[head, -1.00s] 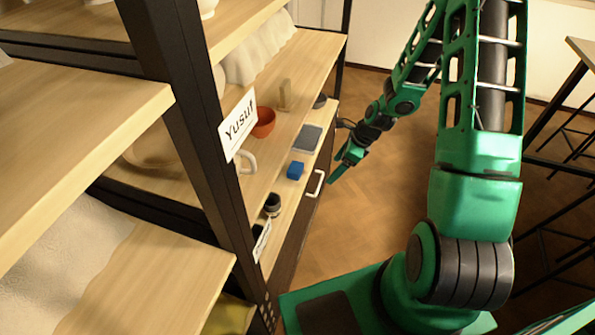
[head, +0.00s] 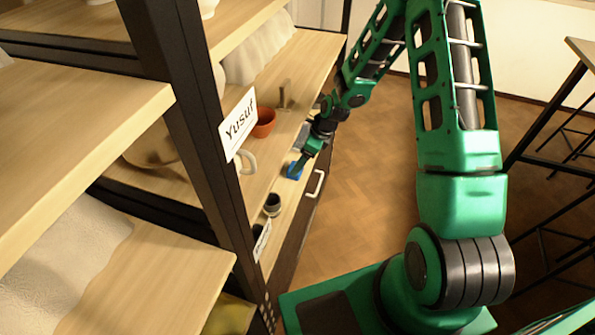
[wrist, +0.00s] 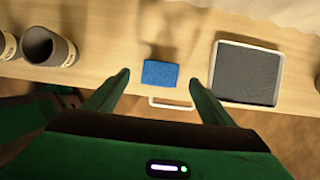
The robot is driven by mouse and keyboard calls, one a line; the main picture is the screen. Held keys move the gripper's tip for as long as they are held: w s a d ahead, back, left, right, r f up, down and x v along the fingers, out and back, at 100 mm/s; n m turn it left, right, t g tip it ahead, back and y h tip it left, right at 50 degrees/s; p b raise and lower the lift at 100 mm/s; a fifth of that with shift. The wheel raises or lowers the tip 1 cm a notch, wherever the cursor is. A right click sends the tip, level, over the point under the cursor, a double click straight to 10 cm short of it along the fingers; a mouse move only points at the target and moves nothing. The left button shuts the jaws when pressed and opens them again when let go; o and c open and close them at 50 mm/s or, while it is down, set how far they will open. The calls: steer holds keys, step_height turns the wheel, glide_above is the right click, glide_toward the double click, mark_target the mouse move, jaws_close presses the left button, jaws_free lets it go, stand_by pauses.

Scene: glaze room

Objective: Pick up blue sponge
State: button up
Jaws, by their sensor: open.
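The blue sponge (wrist: 160,73) is a small blue block lying on the wooden shelf near its front edge. In the head view the sponge (head: 294,170) is partly hidden by my gripper (head: 299,168). In the wrist view my gripper (wrist: 160,78) is open, with one finger to the left and one to the right of the sponge. The sponge shows between the fingertips, and a gap is visible on each side. Whether the fingers are down at its height I cannot tell.
A grey tray with a light rim (wrist: 246,72) lies right of the sponge in the wrist view. Dark cups (wrist: 46,46) stand to the left. An orange bowl (head: 263,122) and a rack upright (head: 180,90) are nearby. A white handle (wrist: 172,103) sits below the shelf edge.

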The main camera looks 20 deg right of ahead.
steer(key=x, duration=0.4)
steer(key=shift+d+f, duration=0.1)
steer(key=shift+f, duration=0.2)
steer(key=c, duration=1.2)
steer(key=shift+c, duration=0.2)
steer(key=shift+r, duration=0.2)
steer(key=shift+r, duration=0.65)
steer(key=shift+v, duration=1.05)
steer(key=s+d, duration=1)
steer(key=d, duration=0.4)
